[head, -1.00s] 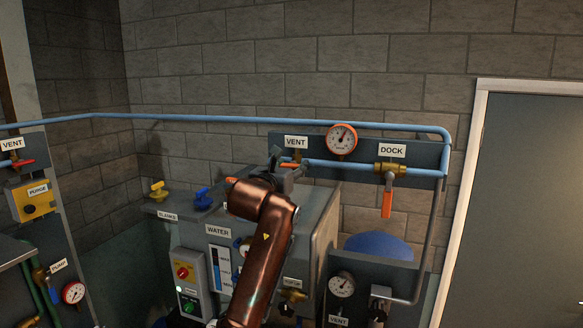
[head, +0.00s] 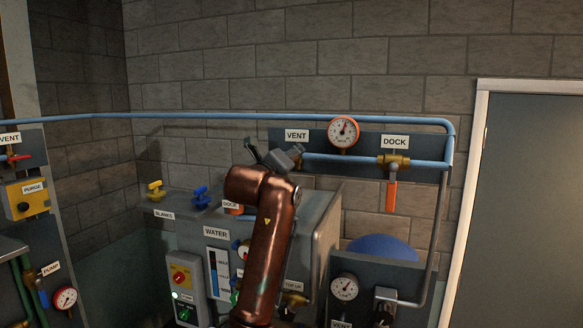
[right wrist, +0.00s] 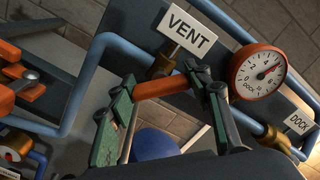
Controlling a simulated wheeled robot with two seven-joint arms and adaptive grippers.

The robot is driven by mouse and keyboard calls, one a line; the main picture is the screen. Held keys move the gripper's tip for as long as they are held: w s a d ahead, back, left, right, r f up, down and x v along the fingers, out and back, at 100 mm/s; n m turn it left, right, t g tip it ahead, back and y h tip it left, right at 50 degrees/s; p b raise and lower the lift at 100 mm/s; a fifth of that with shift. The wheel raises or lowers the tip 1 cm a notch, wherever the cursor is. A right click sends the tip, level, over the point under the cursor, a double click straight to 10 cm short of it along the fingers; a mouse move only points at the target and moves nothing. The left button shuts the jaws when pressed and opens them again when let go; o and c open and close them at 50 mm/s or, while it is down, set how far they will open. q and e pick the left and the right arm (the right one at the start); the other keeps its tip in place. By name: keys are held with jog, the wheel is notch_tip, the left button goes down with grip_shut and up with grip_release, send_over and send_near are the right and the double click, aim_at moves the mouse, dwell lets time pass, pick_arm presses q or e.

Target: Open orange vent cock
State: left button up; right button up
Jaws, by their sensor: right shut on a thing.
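The orange vent cock handle (right wrist: 165,87) shows in the right wrist view, below the white VENT sign (right wrist: 187,33) and its brass valve body (right wrist: 163,66). My right gripper (right wrist: 161,84) is shut on this handle, with one green finger at each end of the visible orange part. In the head view my copper right arm rises from the bottom and its gripper (head: 272,154) is at the left end of the upper panel, just below the VENT sign (head: 297,135). There the gripper hides the handle. My left gripper is in neither view.
Right of the vent are an orange-rimmed gauge (head: 343,131) and the DOCK valve (head: 393,161) with its orange handle (head: 391,195) hanging down. A blue pipe (head: 220,116) runs along the wall. A grey water cabinet (head: 300,225) stands below.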

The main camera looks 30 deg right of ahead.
jog(key=n, duration=0.1)
jog(key=n+b, duration=0.1)
jog(key=n, duration=0.1)
jog(key=n+b, duration=0.1)
jog(key=shift+f+n, duration=0.25)
jog(key=shift+n, duration=0.05)
jog(key=shift+w+n+b, duration=0.1)
jog(key=shift+n+b, duration=0.65)
jog(key=shift+n, duration=1.15)
jog(key=shift+r, duration=0.1)
jog(key=o, duration=1.2)
jog(key=shift+c, duration=0.2)
jog(key=shift+a, duration=0.15)
jog(key=v, duration=1.1)
jog(key=shift+s+a, duration=0.3)
